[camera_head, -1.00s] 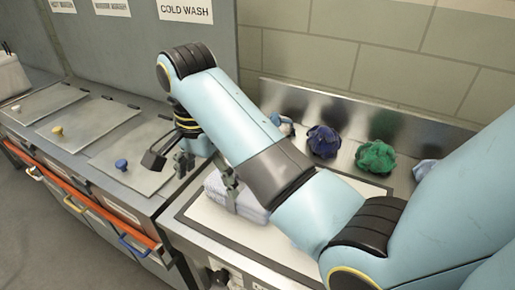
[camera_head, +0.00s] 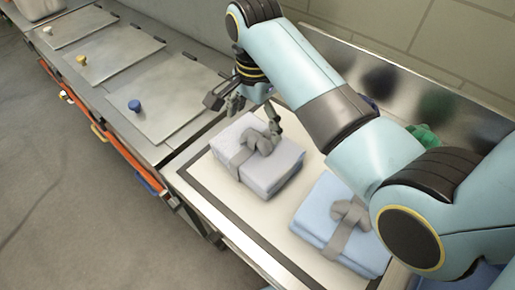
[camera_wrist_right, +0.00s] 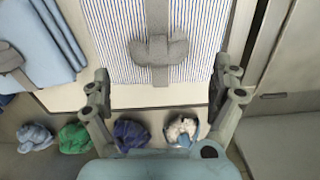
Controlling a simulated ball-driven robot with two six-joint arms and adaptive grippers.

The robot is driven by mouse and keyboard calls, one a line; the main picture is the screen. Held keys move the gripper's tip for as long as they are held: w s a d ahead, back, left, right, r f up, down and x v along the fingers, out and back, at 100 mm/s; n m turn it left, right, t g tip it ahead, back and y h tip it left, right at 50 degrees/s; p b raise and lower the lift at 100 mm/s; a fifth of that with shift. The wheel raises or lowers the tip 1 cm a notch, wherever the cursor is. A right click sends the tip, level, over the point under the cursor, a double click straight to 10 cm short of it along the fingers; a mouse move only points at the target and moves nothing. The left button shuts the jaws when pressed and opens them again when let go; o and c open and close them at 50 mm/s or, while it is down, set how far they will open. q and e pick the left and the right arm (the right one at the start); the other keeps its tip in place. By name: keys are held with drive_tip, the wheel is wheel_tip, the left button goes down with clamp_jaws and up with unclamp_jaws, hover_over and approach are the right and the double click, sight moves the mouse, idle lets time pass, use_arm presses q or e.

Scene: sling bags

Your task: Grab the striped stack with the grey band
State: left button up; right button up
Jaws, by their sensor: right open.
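The striped stack (camera_head: 278,173) is a pale folded cloth bundle with a knotted grey band (camera_head: 259,142), lying on the white-topped panel. Its thin blue stripes show clearly in the right wrist view (camera_wrist_right: 204,45), where the band (camera_wrist_right: 158,50) runs down its middle. My right gripper (camera_head: 255,115) is open and empty at the stack's back edge. In the wrist view its two fingers (camera_wrist_right: 160,85) stand wide apart, near the stack's edge with the band between them. My left gripper is out of view.
A plain blue stack (camera_head: 325,205) with a grey band lies to the right on the same panel (camera_head: 228,205). Several crumpled cloths, one green (camera_wrist_right: 74,138) and one navy (camera_wrist_right: 130,134), lie along the back. Lidded bins with a blue knob (camera_head: 134,105) are left.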

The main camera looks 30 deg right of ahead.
sight(256, 134)
wheel_tip(256, 134, down, 5)
drive_tip(key=shift+d+f+p, duration=0.1)
drive_tip(key=shift+p, duration=0.5)
drive_tip(key=c, duration=1.8)
